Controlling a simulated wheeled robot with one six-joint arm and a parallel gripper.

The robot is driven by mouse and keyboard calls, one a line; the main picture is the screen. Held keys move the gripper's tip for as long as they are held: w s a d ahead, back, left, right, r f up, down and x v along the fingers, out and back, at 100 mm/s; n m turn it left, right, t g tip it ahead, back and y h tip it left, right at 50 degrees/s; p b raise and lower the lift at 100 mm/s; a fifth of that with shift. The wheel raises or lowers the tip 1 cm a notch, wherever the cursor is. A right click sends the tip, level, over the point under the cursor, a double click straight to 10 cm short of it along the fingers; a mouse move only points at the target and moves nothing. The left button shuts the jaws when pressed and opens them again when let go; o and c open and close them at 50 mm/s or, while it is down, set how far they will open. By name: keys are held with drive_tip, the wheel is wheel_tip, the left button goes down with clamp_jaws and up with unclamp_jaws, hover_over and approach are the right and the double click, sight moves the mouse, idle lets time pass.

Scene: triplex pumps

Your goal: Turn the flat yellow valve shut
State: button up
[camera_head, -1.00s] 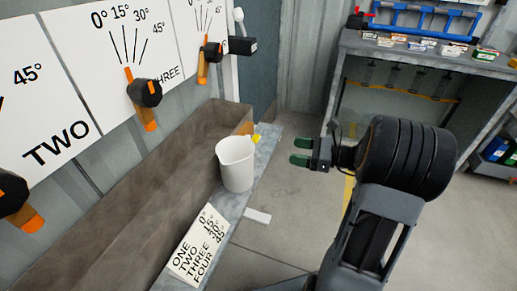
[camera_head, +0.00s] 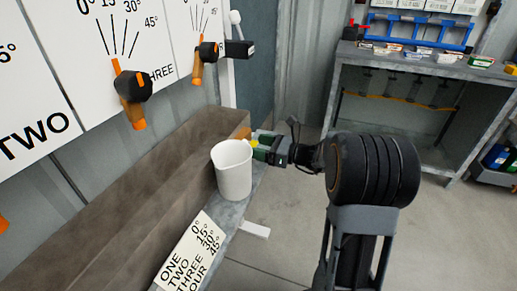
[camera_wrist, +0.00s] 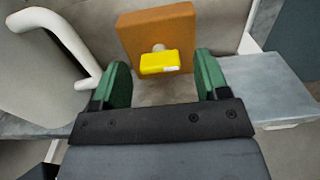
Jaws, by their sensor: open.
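The flat yellow valve (camera_wrist: 160,62) sits on a short pale stem in front of an orange-brown block (camera_wrist: 157,28) in the wrist view. Its wide face lies roughly level across the picture. My gripper (camera_wrist: 160,80) is open, with one green finger on each side of the valve and clear gaps to both. The valve lies just ahead of the fingertips. In the head view the valve (camera_head: 255,143) shows only as a small yellow patch, mostly hidden by my gripper (camera_head: 259,147) and the white jug.
A white jug (camera_head: 232,170) stands on the grey ledge close beside my gripper; its handle (camera_wrist: 75,45) shows at left in the wrist view. A label card (camera_head: 190,255) lies nearer on the ledge. Orange pointers on black knobs (camera_head: 132,86) line the wall panel.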

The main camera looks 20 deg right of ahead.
drive_tip(key=shift+w+a, duration=0.2)
drive_tip(key=shift+a, duration=0.1)
drive_tip(key=c, duration=0.9)
